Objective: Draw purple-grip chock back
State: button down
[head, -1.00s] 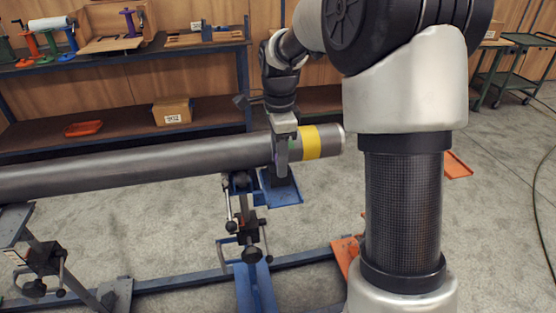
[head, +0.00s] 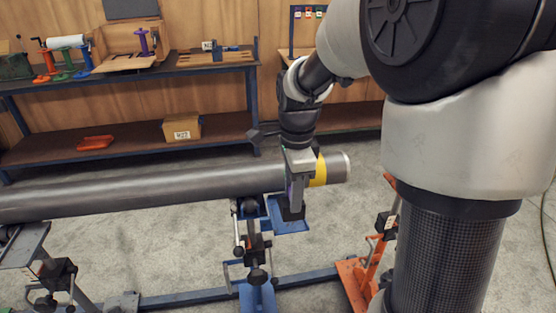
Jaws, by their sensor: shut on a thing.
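My gripper (head: 294,203) points down in front of the pipe, just left of the yellow band. Its fingers are shut on a small purple grip (head: 289,191), mostly hidden between and behind them. A dark block (head: 291,213), seemingly the chock of that grip, shows just below the fingers over a blue plate (head: 291,227). I cannot tell whether the block touches the plate or the pipe. The grey pipe (head: 150,191) lies level across the view, its yellow band (head: 320,172) near the right end.
A blue stand (head: 255,240) with clamp handles is under the pipe, another stand (head: 28,240) at left. An orange stand (head: 360,270) is at right, by my arm.

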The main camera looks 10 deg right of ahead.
aim_at(288, 197)
jog(key=w+f+p, duration=0.1)
jog(key=w, duration=0.1)
jog(key=w+f, duration=0.1)
jog(key=w, duration=0.1)
jog(key=shift+f+p, duration=0.2)
jog(key=shift+p, duration=0.15)
jog(key=shift+w+f+b, duration=0.1)
jog(key=shift+f+b, duration=0.85)
jog(key=shift+f, duration=0.4)
jog(key=shift+f, duration=0.2)
jog(key=shift+r, duration=0.1)
jog(key=c, duration=1.1)
grip_release()
jog(key=shift+r+p, duration=2.5)
jog(key=shift+r, duration=1)
